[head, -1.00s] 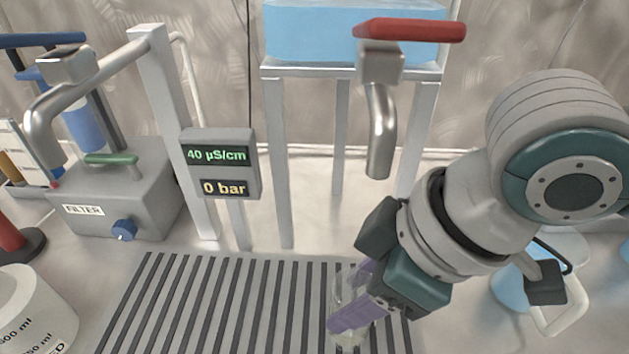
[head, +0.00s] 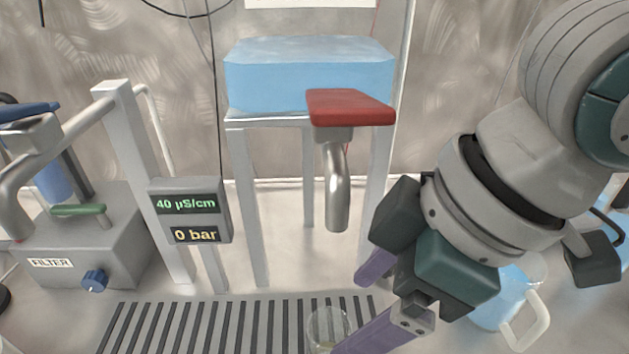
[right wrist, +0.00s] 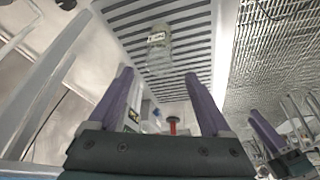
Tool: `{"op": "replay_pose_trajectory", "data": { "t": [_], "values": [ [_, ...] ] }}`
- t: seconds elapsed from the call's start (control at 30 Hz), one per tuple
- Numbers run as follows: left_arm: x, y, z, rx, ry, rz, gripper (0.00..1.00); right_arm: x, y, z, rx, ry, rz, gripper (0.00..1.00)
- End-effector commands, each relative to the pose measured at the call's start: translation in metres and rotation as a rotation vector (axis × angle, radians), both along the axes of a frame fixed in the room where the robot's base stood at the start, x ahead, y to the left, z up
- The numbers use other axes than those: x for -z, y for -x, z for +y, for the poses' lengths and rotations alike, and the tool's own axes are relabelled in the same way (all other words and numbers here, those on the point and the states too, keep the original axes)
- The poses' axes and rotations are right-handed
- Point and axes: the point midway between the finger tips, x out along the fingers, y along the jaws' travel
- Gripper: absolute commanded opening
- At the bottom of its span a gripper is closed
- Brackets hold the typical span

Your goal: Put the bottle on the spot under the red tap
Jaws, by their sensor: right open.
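The clear bottle (head: 325,326) stands upright on the slatted grate (head: 205,322), its lower part cut off by the frame. It appears roughly below the spout of the red tap (head: 350,107). No separate spot marking can be made out. My right gripper (head: 350,312) is open, with its purple fingers just right of the bottle. In the right wrist view, the bottle (right wrist: 158,48) shows beyond the open fingertips, with nothing held. What looks like a purple finger of my left gripper (right wrist: 264,132) appears at the right of the right wrist view, its opening unclear.
A grey display panel (head: 190,212) and a filter box (head: 85,243) stand to the left. A blue water tank (head: 300,75) rests on a stand behind the red tap. A bluish jug (head: 500,300) with a pale handle is behind my right gripper.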

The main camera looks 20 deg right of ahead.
Motion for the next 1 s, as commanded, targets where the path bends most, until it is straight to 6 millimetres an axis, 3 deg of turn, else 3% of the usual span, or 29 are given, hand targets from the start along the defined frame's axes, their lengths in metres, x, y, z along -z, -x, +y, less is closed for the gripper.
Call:
{"op": "replay_pose_trajectory", "data": {
  "t": [0.1,0.3,0.47,0.53,0.63,0.77,0.9,1.0],
  "values": [
    [-0.007,0.000,0.000,0.000,0.000,0.000,0.50,-0.024,0.005,-0.008,0.000,0.001,-0.002,0.83],
    [-0.010,0.000,-0.001,-0.002,0.003,0.000,0.50,-0.041,0.011,-0.011,-0.001,-0.004,-0.001,0.83],
    [-0.010,0.000,-0.002,-0.005,0.009,0.000,0.50,-0.039,0.019,0.014,0.002,-0.066,-0.033,0.83],
    [-0.010,0.000,-0.003,-0.008,0.012,0.000,0.50,-0.038,0.023,0.027,0.040,-0.108,-0.058,0.83],
    [-0.010,0.000,-0.003,-0.008,0.013,0.000,0.50,-0.034,0.028,0.031,0.164,-0.148,-0.080,0.83],
    [-0.010,0.000,-0.003,-0.009,0.012,0.001,0.50,-0.017,0.044,0.003,0.399,-0.120,-0.057,0.83],
    [-0.010,0.000,-0.003,-0.008,0.011,0.001,0.50,0.005,0.077,-0.041,0.614,-0.018,0.007,0.83],
    [-0.010,0.000,-0.002,-0.006,0.009,0.001,0.50,0.014,0.096,-0.062,0.702,0.043,0.043,0.83]
  ]
}}
